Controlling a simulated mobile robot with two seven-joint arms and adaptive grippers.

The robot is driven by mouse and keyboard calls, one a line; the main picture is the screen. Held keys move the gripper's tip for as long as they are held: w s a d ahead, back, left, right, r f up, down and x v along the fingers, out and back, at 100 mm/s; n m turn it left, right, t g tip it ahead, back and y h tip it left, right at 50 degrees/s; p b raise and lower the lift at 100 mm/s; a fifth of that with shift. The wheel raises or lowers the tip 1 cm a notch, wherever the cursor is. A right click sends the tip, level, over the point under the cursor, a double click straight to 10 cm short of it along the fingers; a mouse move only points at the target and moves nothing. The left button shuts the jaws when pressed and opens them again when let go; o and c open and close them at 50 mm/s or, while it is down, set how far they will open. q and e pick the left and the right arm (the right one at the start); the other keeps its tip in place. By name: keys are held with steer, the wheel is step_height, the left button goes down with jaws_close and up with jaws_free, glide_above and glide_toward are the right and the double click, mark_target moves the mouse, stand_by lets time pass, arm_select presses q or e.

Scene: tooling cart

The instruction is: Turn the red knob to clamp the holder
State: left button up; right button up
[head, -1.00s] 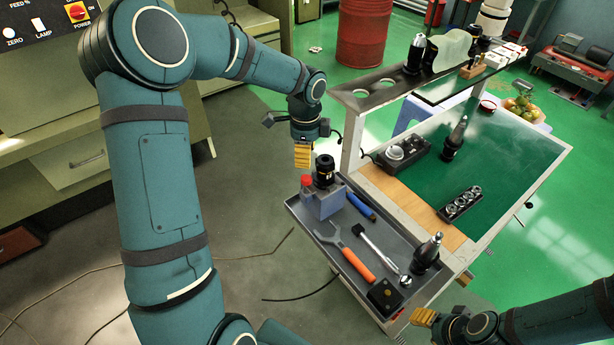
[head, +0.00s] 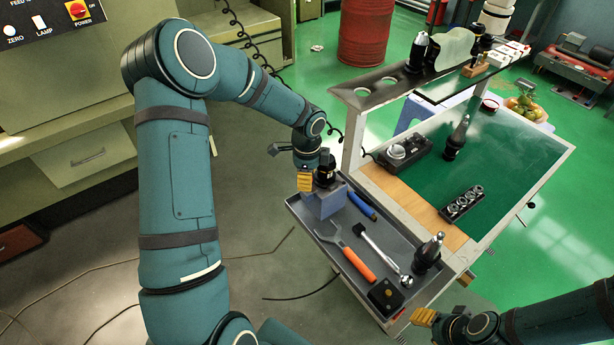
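The blue-grey clamp block (head: 322,204) stands at the far left corner of the grey cart tray. A black tool holder (head: 325,176) sits upright in its top. The red knob on the block's left side is hidden behind the yellow fingers of my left gripper (head: 304,182). These fingers point down at the knob's place; whether they touch or grip it cannot be told, nor how far they are apart. My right gripper (head: 424,317), also with yellow fingers, is at the lower right, off the cart's near edge and away from the block. Its opening is unclear.
The grey tray (head: 338,266) also holds an orange-handled wrench (head: 357,264), a ratchet-like tool (head: 380,250), a blue-handled tool (head: 361,207), a black box (head: 385,295) and another tool holder (head: 429,255). A raised shelf (head: 375,90) stands behind the block.

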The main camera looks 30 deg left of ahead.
arm_select(q)
jaws_close()
steer(key=n+b, duration=0.2)
steer(key=n, duration=0.1)
steer(key=n+b, duration=0.2)
steer(key=n, duration=0.2)
steer(key=shift+n, duration=0.4)
steer(key=n+b, duration=0.1)
steer(key=n, duration=0.3)
steer(key=shift+n, duration=0.3)
steer(key=n+b, duration=0.1)
steer(key=n, duration=0.3)
steer(key=shift+n, duration=0.3)
